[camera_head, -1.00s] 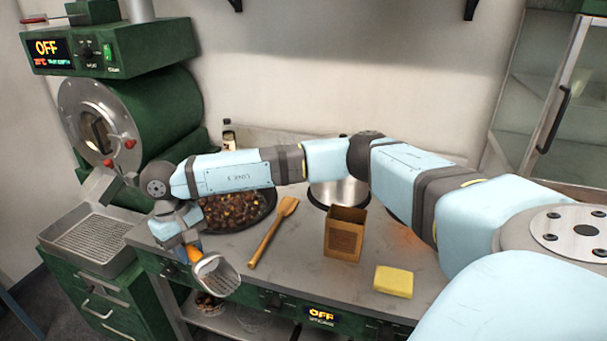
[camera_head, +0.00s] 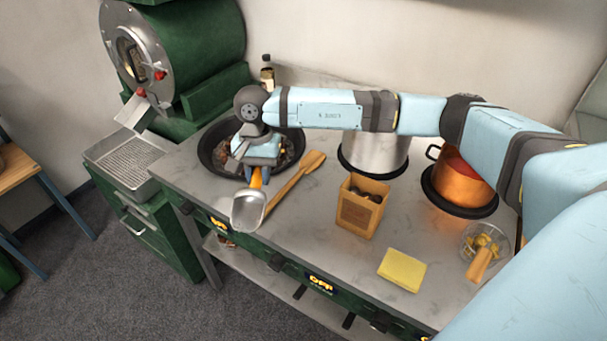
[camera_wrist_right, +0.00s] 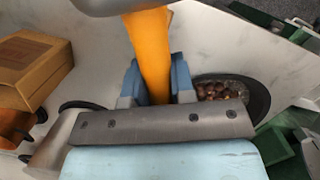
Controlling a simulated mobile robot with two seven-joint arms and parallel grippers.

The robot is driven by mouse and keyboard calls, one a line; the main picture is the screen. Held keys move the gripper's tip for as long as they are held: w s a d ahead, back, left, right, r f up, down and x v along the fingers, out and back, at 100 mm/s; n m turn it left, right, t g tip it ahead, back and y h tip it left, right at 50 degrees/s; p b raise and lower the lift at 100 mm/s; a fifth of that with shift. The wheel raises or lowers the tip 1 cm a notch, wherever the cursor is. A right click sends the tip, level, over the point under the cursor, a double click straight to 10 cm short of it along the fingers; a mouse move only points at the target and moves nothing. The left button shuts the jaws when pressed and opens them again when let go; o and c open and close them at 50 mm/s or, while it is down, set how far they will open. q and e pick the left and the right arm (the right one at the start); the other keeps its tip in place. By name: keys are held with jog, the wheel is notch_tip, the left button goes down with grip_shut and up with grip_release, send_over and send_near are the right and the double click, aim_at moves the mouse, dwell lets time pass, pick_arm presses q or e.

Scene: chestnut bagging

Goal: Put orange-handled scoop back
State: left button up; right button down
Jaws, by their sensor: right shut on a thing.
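My right gripper (camera_head: 255,176) is shut on the orange handle (camera_head: 256,178) of the scoop. The scoop's metal bowl (camera_head: 248,211) points toward the counter's front edge; it looks held above the worktop, and I cannot see what is in it. In the right wrist view the orange handle (camera_wrist_right: 150,58) stands between the blue fingers (camera_wrist_right: 153,80), with part of the grey bowl at the top edge. The gripper is in front of the dark pan (camera_head: 206,158) of chestnuts and hides part of it. My left gripper is not in view.
A wooden spatula (camera_head: 296,184) lies just right of the scoop. A brown paper bag (camera_head: 358,215) with dark contents stands right of it. A yellow sponge (camera_head: 402,270), a glass bowl (camera_head: 486,238), a copper pot (camera_head: 462,180) and a steel pot (camera_head: 375,152) are farther right. Bare worktop lies around the sponge.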

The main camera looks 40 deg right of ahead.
jog(key=m, duration=0.2)
jog(key=s+m+t+p, duration=0.1)
jog(key=m, duration=0.2)
jog(key=shift+d+f, duration=0.1)
jog(key=shift+d, duration=0.1)
jog(key=s+d+f+n+h+p, duration=0.1)
jog(key=s+d+n+p, duration=0.2)
jog(key=n, duration=1.5)
jog(key=s+d+n+h+p, duration=0.1)
jog(key=s+d+n+p, duration=0.15)
jog(key=n, duration=1.45)
jog(key=shift+t, duration=0.3)
jog(key=f+b, duration=0.3)
jog(key=f, duration=0.2)
jog(key=d+f+b, duration=0.1)
jog(key=f+b, duration=0.1)
jog(key=f, duration=0.1)
jog(key=shift+w+f+b, duration=0.1)
jog(key=shift+f+b, duration=0.1)
jog(key=shift+b, duration=0.1)
jog(key=shift+f, duration=0.2)
